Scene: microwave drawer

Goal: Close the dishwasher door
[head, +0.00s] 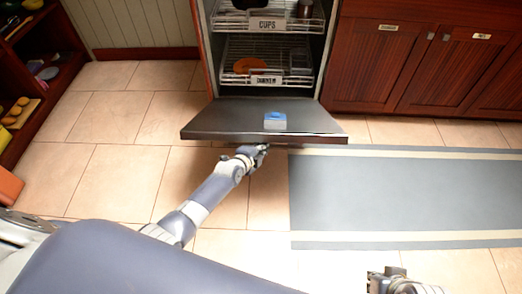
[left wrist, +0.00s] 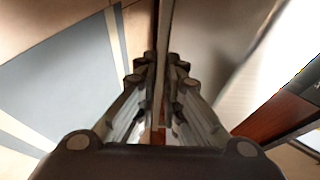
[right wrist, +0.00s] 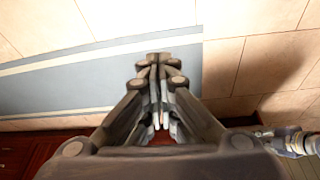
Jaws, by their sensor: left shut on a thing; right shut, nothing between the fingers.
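The dishwasher door (head: 220,118) is folded down and stands open, roughly level, in front of the dishwasher. My left gripper (head: 262,148) is at the door's front edge, near its middle. In the left wrist view the fingers (left wrist: 160,75) are closed on the thin door edge (left wrist: 166,30), one finger on each side. A small blue and grey block (head: 275,121) lies on the door's inner face. My right gripper (head: 385,278) is low at the right, away from the door. In the right wrist view its fingers (right wrist: 158,75) are together with nothing between them.
Inside the dishwasher are an upper rack (head: 235,22) labelled CUPS and a lower rack (head: 240,79) with an orange dish. A grey mat (head: 400,195) covers the floor at right. Wooden cabinets (head: 380,60) stand to the right, and a shelf (head: 60,50) at the far left. Tiles at left are clear.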

